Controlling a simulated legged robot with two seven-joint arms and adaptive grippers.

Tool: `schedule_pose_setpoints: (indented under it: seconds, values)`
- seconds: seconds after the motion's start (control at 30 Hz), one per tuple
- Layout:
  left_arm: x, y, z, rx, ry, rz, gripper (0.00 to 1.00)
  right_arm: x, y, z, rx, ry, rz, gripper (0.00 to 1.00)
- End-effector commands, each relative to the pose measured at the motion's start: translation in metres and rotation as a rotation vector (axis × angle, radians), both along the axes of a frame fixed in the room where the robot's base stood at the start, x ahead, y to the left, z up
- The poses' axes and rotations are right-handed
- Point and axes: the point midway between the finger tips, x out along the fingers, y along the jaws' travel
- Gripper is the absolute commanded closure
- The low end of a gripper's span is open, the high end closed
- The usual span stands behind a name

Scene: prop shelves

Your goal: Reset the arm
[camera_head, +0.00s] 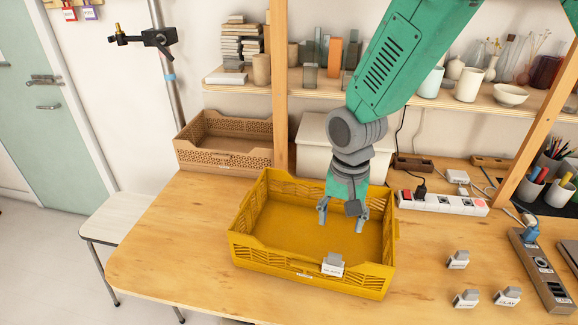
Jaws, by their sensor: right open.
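My right arm comes down from the upper right in the head view. My right gripper (341,222) is open and empty, pointing down over the yellow crate (250,252). Its fingertips hang above the crate's bare floor; whether they are below the rim I cannot tell. A small white label block with a grey top (333,265) is at the crate's front wall, apart from the gripper. My left gripper is not in view.
Several similar label blocks (466,299) stand on the wooden table (190,263) at the right. A brown crate (224,141), a white box (311,150) and shelf posts stand behind. The table's left part is clear.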

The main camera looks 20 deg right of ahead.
Motion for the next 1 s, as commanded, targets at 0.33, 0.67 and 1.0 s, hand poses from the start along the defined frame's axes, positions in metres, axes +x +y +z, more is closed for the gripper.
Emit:
schedule_pose_setpoints:
  seconds: [0.33, 0.67, 1.0]
  values:
    - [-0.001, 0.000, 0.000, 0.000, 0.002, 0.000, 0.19, -0.047, 0.003, -0.080, 0.048, 0.022, 0.136, 0.48]
    - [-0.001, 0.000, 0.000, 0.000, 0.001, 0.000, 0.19, -0.183, -0.007, -0.192, 0.058, 0.004, 0.452, 0.48]
    - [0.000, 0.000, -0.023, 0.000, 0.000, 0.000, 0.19, -0.247, -0.021, -0.235, 0.003, -0.009, 0.643, 0.48]
